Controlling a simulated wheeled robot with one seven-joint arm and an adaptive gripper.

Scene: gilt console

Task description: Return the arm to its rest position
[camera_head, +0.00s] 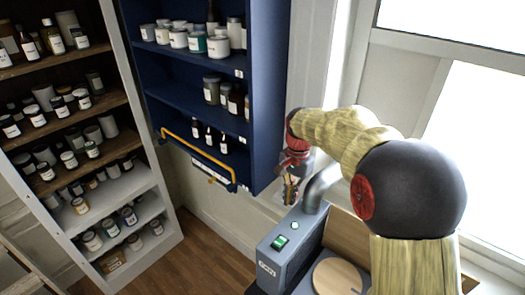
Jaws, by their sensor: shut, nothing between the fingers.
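My arm (345,135), wood-patterned with a big black joint and red parts, enters from the lower right and bends over toward the middle. My gripper (290,190) hangs at its far end, small and pointing down, between the blue cabinet and the window wall. It looks shut and empty. It appears just above and behind the grey machine (272,262) in the picture; how far apart they are I cannot tell.
A blue cabinet (268,90) with jars and an orange rail (200,155) stands left of my gripper. The machine has a green switch (280,241), a curved pipe (318,187) and a round wooden disc (338,279). A jar-filled shelf (120,185) stands left; the floor (190,255) between is clear.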

